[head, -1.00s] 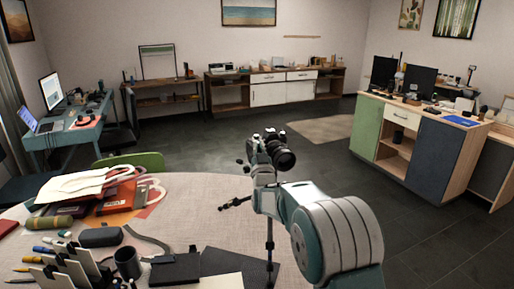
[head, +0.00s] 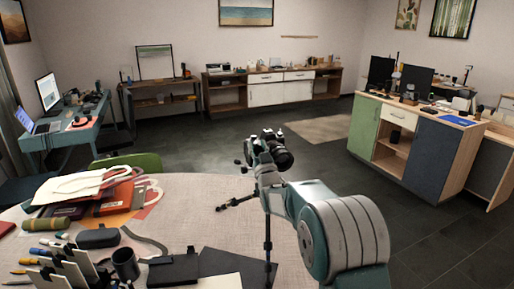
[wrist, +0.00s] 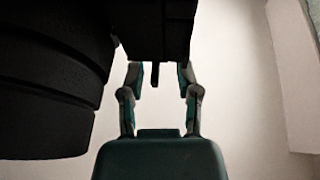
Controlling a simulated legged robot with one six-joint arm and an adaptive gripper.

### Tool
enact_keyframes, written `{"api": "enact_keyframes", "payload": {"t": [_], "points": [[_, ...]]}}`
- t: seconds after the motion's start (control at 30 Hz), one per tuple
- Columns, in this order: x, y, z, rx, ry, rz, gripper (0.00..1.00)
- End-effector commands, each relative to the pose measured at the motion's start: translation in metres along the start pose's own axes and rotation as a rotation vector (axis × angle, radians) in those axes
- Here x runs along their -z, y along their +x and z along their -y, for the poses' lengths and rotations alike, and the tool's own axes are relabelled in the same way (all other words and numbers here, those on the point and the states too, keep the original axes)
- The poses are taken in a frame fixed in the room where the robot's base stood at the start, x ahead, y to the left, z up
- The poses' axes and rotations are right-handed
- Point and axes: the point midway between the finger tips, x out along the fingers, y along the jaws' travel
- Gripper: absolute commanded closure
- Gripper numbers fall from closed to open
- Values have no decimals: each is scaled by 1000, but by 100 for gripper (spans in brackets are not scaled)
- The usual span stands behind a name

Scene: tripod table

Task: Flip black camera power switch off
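The black camera (head: 274,149) stands on a dark tripod (head: 267,232) at the edge of the round table, its lens facing right in the head view. In the wrist view its dark body (wrist: 155,22) fills the top middle and a large ribbed black lens barrel (wrist: 48,75) fills the left. My gripper (wrist: 160,72) is just below the body, fingers apart, with a small dark piece (wrist: 154,74) hanging between them. I cannot tell whether a finger touches the camera. The power switch cannot be made out. In the head view my arm largely hides the gripper.
The round table (head: 200,210) holds papers and folders (head: 105,195), a dark cup (head: 125,264), pens and black boxes. A green chair (head: 128,163) stands behind it. A wooden cabinet (head: 431,157) is at right. The floor between is clear.

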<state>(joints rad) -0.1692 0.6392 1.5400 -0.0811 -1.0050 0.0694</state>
Motion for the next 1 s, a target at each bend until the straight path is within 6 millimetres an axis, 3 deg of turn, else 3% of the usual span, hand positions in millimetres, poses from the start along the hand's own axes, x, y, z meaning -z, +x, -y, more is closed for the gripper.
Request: {"api": "enact_keyframes", "payload": {"t": [0.27,0.8,1.0], "points": [[-1,-11,0,-1,0,3,57],[-2,-101,0,0,-1,4,57],[-2,-118,1,0,-1,1,57]]}}
